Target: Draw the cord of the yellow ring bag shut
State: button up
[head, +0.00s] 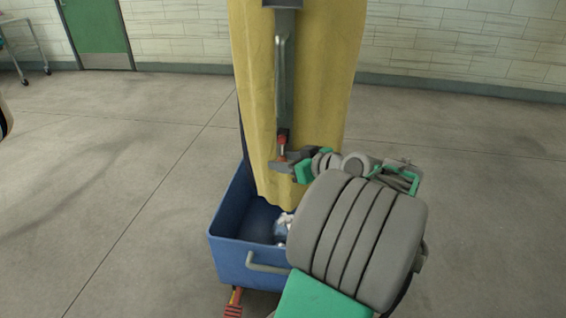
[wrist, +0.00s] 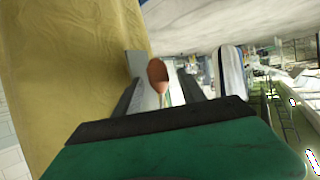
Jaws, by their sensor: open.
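The yellow bag (head: 255,110) hangs tall and upright, its lower end reaching into a blue cart. A grey strip (head: 285,75) runs down its front to a small red-orange end piece (head: 283,136). I cannot tell whether the strip is the cord itself. My gripper (head: 282,158) is at the lower end of this piece, close to the bag's front. In the wrist view, an orange-brown knob (wrist: 158,76) shows between the open fingers (wrist: 160,92), with the yellow bag (wrist: 70,70) close on the left. The bag's top and any ring are out of view.
The blue cart (head: 228,257) stands under the bag, with a grey handle (head: 268,265) in front and some whitish items (head: 284,224) inside. A green door (head: 97,30) and a wheeled stand (head: 30,50) are far at the left.

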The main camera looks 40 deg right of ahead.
jog(key=shift+w+f, duration=0.2)
jog(key=shift+w, duration=0.4)
jog(key=shift+c, duration=0.6)
grip_shut()
dwell(0.4)
